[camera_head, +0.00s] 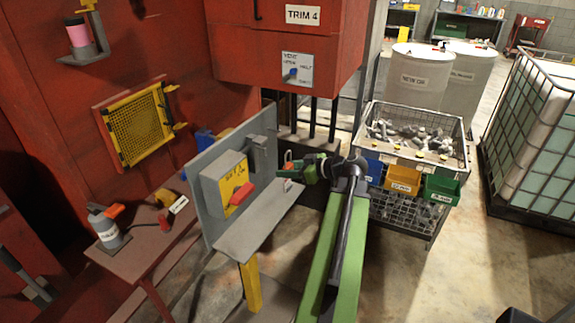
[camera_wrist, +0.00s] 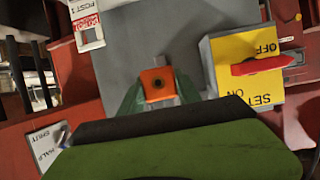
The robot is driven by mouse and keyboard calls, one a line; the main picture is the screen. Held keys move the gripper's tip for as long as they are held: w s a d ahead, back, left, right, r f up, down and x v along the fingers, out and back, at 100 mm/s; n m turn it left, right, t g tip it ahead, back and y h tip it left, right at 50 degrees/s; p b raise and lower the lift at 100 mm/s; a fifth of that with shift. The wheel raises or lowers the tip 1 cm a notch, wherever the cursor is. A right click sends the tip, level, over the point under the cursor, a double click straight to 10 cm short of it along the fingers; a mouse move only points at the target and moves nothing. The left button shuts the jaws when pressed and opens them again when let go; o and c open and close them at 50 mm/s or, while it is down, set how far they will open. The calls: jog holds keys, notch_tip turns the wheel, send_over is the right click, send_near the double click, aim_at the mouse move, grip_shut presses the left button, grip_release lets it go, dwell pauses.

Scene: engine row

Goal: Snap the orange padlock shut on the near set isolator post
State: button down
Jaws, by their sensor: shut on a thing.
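The orange padlock (camera_head: 288,165) is held at the tip of my gripper (camera_head: 296,167), beside the grey panel. In the wrist view the padlock (camera_wrist: 157,84) sits between the two green fingers, its dark round keyhole facing the camera. The isolator box (camera_head: 224,181) on the panel has a yellow SET face and a red handle (camera_head: 242,193); in the wrist view the yellow face (camera_wrist: 241,78) is right of the padlock. A grey upright piece (camera_head: 262,155) stands beside the box; I cannot tell whether the padlock touches it.
A wire cage of metal parts (camera_head: 371,145) with blue, orange and green bins (camera_head: 441,189) stands right of my arm. A red machine housing (camera_head: 250,70) hangs above. A red-brown bench (camera_head: 140,257) with a bottle is at left. Floor at lower right is mostly clear.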

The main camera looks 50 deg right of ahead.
aim_at(257, 158)
jog(key=shift+w+a+f, duration=0.1)
jog(key=shift+w+a, duration=0.2)
jog(key=shift+w, duration=1.45)
jog(key=shift+w+a, duration=0.25)
jog(key=shift+w, duration=1.5)
jog(key=shift+w+a+f, duration=0.1)
jog(key=shift+w+a, duration=0.2)
jog(key=shift+w, duration=1.45)
jog(key=shift+w+f+b, duration=0.1)
jog(key=shift+w+b, duration=0.05)
jog(key=shift+b, duration=0.15)
jog(key=shift+r+p, duration=1.35)
jog(key=shift+f, duration=0.2)
jog(key=shift+f+b, duration=0.4)
jog(key=shift+b, duration=0.2)
